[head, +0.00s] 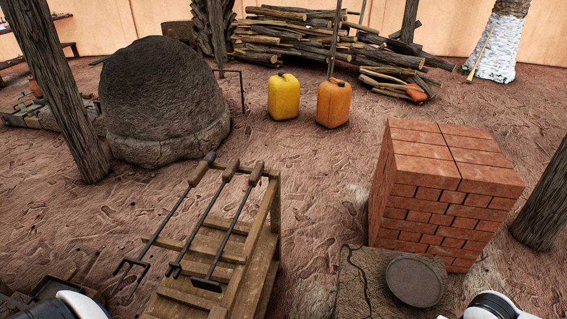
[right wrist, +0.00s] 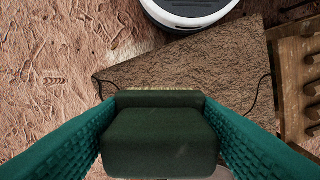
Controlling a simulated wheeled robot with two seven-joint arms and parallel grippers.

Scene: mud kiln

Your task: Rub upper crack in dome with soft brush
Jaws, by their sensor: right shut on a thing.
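The dark grey-brown dome (head: 165,95) stands at the upper left of the head view on a rough base. I cannot make out a crack on its visible side. My right gripper (right wrist: 160,100) fills the lower right wrist view, its teal ribbed fingers shut on a dark green blocky thing (right wrist: 160,142). In the head view only white arm parts of mine show at the bottom edge, and my left gripper is out of view. The dome is far from my right arm.
A wooden rack (head: 215,245) with several long-handled iron tools stands front centre. A brick stack (head: 440,190) and a low slab (head: 350,290) bearing a round disc (head: 415,281) are at right. Yellow (head: 283,97) and orange (head: 333,103) jerrycans stand behind. A post (head: 60,90) rises left of the dome.

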